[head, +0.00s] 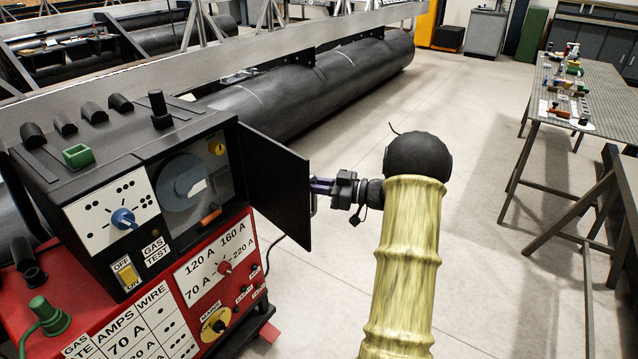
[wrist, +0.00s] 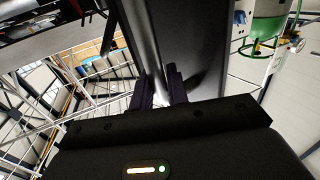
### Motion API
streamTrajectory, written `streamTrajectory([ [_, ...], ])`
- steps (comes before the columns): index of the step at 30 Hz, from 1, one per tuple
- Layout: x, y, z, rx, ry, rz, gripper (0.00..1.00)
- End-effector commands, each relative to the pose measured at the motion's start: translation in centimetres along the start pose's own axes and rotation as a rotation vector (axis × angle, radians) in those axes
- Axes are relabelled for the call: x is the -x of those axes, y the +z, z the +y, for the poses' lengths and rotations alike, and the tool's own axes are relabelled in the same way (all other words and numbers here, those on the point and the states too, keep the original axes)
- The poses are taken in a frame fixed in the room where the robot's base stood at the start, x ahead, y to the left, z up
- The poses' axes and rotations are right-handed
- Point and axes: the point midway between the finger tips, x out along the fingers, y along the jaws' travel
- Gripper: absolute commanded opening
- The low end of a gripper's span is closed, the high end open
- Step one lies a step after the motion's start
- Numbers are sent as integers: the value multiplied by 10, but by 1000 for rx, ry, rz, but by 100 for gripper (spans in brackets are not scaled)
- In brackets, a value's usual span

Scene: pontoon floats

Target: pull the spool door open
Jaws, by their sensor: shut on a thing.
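The spool door (head: 277,188) is a dark panel on the right side of the black wire-feed unit. It stands swung open, and the compartment behind it shows a grey spool (head: 184,182). My gripper (head: 318,187) is at the door's outer face near its free edge, shut on the door's handle (head: 313,196), which is mostly hidden by the fingers.
The red welding machine (head: 215,275) stands under the feed unit at the left. A long black pontoon float (head: 330,80) lies behind it. A perforated table (head: 590,95) with small items stands at the right. The floor between is clear.

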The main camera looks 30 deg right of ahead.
Motion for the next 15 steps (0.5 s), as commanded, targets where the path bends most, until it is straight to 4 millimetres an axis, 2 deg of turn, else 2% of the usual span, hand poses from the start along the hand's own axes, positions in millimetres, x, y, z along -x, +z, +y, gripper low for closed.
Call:
streamTrajectory([
  [3, -6, -2, 1, 1, -26, 5, 0],
  [15, -8, -2, 1, 1, -36, 7, 0],
])
